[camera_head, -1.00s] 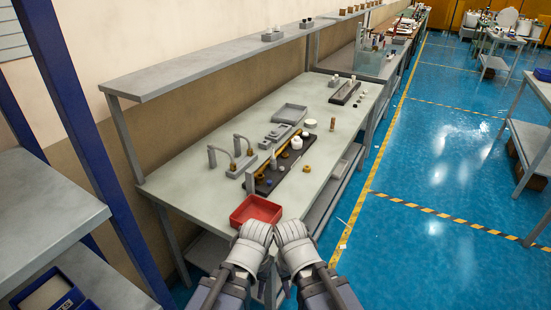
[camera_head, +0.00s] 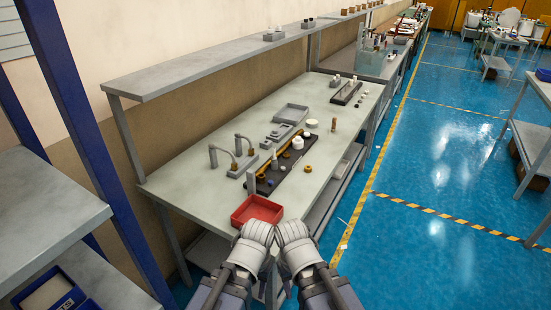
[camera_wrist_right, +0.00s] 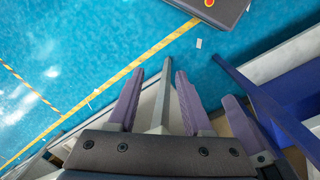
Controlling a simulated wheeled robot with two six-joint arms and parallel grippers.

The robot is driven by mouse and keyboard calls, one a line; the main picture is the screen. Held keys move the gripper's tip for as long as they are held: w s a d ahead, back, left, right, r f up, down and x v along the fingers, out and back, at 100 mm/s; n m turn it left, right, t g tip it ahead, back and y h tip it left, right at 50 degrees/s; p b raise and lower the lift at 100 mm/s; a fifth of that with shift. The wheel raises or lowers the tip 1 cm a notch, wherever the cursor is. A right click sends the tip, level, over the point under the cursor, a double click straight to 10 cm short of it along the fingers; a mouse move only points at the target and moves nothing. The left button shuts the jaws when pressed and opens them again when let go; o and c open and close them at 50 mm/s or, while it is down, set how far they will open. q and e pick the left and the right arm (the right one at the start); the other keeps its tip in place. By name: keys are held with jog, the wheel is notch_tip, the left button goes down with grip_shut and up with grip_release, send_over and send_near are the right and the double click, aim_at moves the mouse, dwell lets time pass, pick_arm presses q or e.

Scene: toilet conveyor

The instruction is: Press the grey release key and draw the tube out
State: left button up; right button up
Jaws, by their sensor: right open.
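I cannot make out a grey release key at this size. My right gripper (camera_head: 291,229) is at the near end of the bench, well short of the tubes. Its purple-grey fingers (camera_wrist_right: 158,88) are apart and empty in the right wrist view. My left gripper (camera_head: 258,230) is beside it, and its fingers are not clear.
A red tray (camera_head: 257,209) sits at the bench's near end, just beyond my grippers. A black strip (camera_head: 270,178) with white and brass parts lies right of the tubes. A grey tray (camera_head: 291,113) is farther back. A shelf (camera_head: 220,59) overhangs the bench's wall side.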

jog(key=shift+c, duration=0.2)
grip_shut()
dwell(1.6)
